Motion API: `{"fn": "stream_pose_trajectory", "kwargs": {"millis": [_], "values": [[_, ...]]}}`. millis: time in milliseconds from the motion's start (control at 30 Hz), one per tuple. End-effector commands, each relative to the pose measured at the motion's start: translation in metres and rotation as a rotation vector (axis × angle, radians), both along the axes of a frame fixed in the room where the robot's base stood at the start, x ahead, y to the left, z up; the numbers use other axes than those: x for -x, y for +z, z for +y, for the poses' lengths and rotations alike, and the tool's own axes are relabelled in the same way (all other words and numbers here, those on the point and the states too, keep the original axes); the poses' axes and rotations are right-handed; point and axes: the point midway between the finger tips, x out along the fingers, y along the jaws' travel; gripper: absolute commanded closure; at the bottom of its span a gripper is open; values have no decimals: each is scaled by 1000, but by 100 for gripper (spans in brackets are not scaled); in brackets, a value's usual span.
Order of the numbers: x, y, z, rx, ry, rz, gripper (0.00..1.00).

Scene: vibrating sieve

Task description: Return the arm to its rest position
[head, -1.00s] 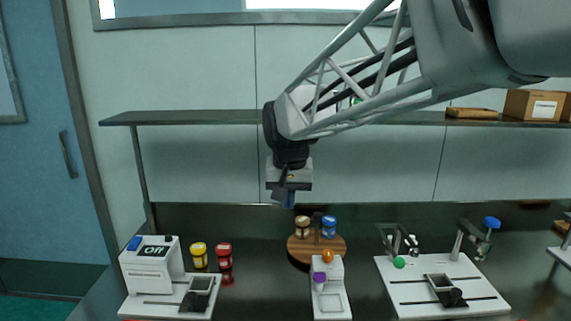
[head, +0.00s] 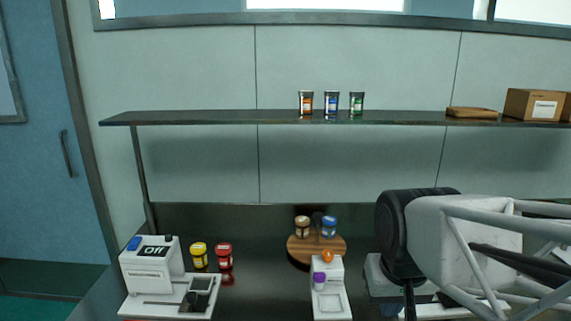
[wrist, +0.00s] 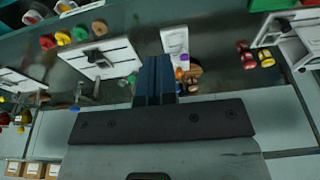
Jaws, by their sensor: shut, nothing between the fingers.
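My gripper (wrist: 154,62) is shut and empty, its two dark blue fingers together in the wrist view. In the head view my arm comes in from the right edge, and the gripper's grey body (head: 378,277) hangs low at the right, over the bench in the picture. Its fingertips cannot be made out there. It covers most of the white station at the right, which shows in the wrist view (wrist: 118,50). The small white stand (head: 333,299) with an orange and a purple knob is just left of the gripper in the picture.
A white machine reading "Off" (head: 149,266) stands at left, beside yellow (head: 199,256) and red (head: 224,257) jars. A round wooden board (head: 300,248) holds brown- and blue-topped jars. The shelf (head: 220,117) above carries three jars, a wooden block (head: 471,113) and a cardboard box (head: 532,104).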

Motion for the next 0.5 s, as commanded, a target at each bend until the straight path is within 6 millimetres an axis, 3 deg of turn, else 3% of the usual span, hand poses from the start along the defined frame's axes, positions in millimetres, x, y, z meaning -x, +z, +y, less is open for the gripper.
{"fn": "stream_pose_trajectory", "kwargs": {"millis": [200,500], "values": [[36,-20,-14,6,-3,-9,100],[47,-27,-17,8,-3,-11,100]]}}
